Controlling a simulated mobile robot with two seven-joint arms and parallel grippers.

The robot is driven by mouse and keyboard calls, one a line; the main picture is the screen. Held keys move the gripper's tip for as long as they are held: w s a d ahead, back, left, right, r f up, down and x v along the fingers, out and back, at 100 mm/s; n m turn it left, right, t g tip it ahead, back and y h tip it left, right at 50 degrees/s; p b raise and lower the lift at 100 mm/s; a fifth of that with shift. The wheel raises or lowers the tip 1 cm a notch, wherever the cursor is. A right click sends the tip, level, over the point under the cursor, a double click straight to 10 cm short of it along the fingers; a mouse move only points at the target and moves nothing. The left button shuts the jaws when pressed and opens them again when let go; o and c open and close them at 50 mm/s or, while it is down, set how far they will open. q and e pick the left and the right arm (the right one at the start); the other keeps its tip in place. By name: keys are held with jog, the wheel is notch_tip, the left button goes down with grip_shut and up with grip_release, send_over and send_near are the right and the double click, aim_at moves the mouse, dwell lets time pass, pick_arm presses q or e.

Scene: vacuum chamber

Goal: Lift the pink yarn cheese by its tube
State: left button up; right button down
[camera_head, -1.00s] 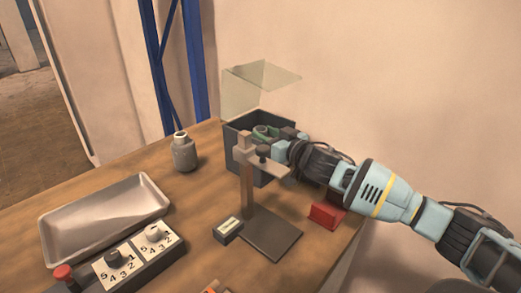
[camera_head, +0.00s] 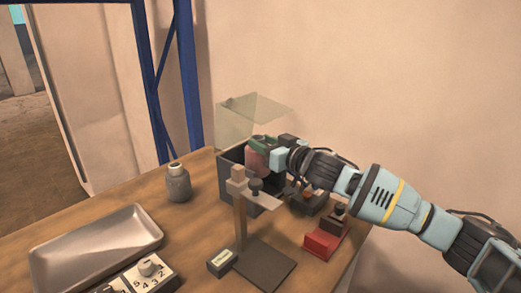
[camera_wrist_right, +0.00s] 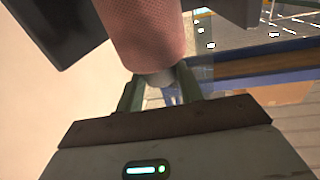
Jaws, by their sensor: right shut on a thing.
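The pink yarn cheese (camera_head: 257,161) shows at the mouth of a dark box (camera_head: 232,188), below my right gripper (camera_head: 263,143). Its lower part is hidden by the box wall in the head view. The green fingers of my right gripper (camera_wrist_right: 160,88) are shut on this tube end, one on each side. My left gripper is in neither view.
A clear lid (camera_head: 255,118) stands raised at the back of the box. A stand (camera_head: 239,215) with a small shelf is in front of it. A red-based device (camera_head: 322,243) is at right, a grey bottle (camera_head: 178,184) at left, and a metal tray (camera_head: 95,250) at front left.

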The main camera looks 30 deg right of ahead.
jog(key=d+b+v, duration=0.1)
jog(key=d+v, duration=0.1)
jog(key=v, duration=1.6)
jog(key=shift+d, duration=0.1)
